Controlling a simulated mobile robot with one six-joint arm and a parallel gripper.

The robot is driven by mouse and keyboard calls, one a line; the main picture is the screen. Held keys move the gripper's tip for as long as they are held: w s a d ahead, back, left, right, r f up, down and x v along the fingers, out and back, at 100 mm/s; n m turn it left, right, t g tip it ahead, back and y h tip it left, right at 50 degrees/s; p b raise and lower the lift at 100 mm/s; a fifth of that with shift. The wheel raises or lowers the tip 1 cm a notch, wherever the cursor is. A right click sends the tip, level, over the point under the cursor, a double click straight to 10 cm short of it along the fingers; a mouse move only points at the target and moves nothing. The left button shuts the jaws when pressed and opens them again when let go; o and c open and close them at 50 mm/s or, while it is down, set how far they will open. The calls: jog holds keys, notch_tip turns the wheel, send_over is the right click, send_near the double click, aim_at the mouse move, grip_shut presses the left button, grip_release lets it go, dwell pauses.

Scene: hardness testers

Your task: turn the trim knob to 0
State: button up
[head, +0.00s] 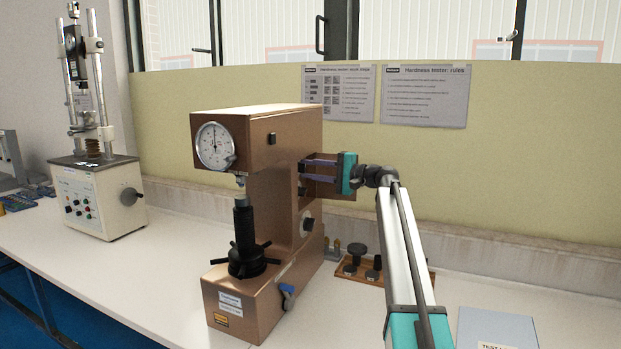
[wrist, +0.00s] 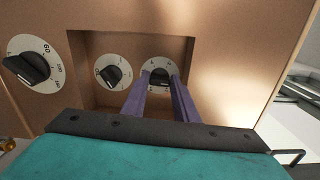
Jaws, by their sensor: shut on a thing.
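The copper-brown hardness tester (head: 262,130) stands on the bench. In the wrist view, a recess in its side holds two black knobs on pale round dials, a left one (wrist: 111,75) and a right one (wrist: 160,74). My gripper (wrist: 160,84) has its two purple fingers shut on the right recess knob, one on each side. The fingers hide part of its dial, and I cannot read its marks or setting. No readable label shows which knob is the trim knob. In the head view my gripper (head: 304,170) reaches into the side of the tester from the right.
A larger dial knob (wrist: 28,68) with numbers sits left of the recess. The recess walls stand close around my fingers. A grey booklet (head: 495,325) lies at the front right.

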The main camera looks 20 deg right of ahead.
jog(key=shift+n+b, duration=0.3)
jog(key=shift+n, duration=0.2)
jog(key=o, duration=1.1)
jog(key=shift+c, duration=0.2)
jog(key=shift+d, duration=0.1)
jog(key=b+v, duration=0.1)
jog(key=v, duration=1.2)
jog(key=shift+s+d, duration=0.2)
jog(key=shift+s, duration=0.1)
jog(key=shift+r, duration=0.1)
